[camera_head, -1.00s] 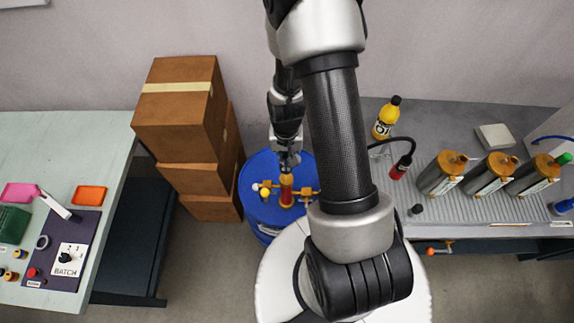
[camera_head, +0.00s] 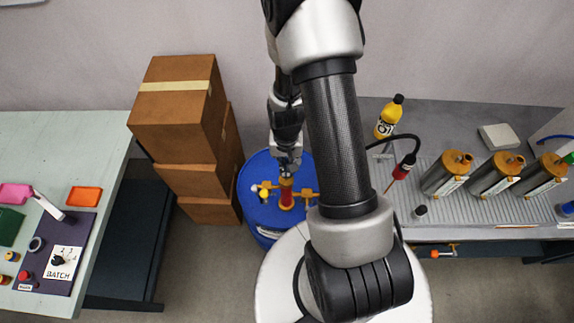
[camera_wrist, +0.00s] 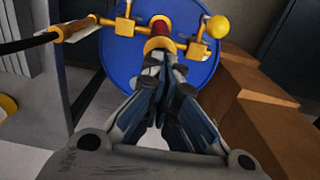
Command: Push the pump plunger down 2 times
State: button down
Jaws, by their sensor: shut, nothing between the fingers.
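The pump stands on top of a blue drum (camera_head: 252,212), with a red and orange upright body (camera_head: 286,195) and brass side fittings (camera_head: 266,187). My gripper (camera_head: 287,172) is shut and empty, directly over the top of the pump. In the wrist view my closed fingertips (camera_wrist: 160,58) overlap the near side of the orange pump collar (camera_wrist: 158,44), with the dark red part (camera_wrist: 160,27) beyond. A yellow ball (camera_wrist: 217,27) sits on one side fitting. The plunger top is largely hidden by my fingers, and I cannot tell whether they touch it.
Stacked cardboard boxes (camera_head: 183,120) stand left of the drum. A grey bench (camera_head: 465,128) at right holds a yellow bottle (camera_head: 389,117), a red-handled tool (camera_head: 402,170) on a black hose, and three metal canisters (camera_head: 495,174). A pale table (camera_head: 60,140) is at left.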

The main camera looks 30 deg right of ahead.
jog(key=shift+f+b, duration=0.8)
jog(key=shift+f, duration=0.4)
jog(key=shift+r+p, duration=2.55)
jog(key=shift+r, duration=1.05)
jog(key=shift+f, duration=0.25)
jog(key=shift+f+b, duration=3.05)
jog(key=shift+f, duration=0.3)
jog(key=shift+r+p, duration=2.6)
jog(key=shift+r, duration=0.95)
jog(key=shift+r+p, duration=1.8)
jog(key=shift+r, duration=0.7)
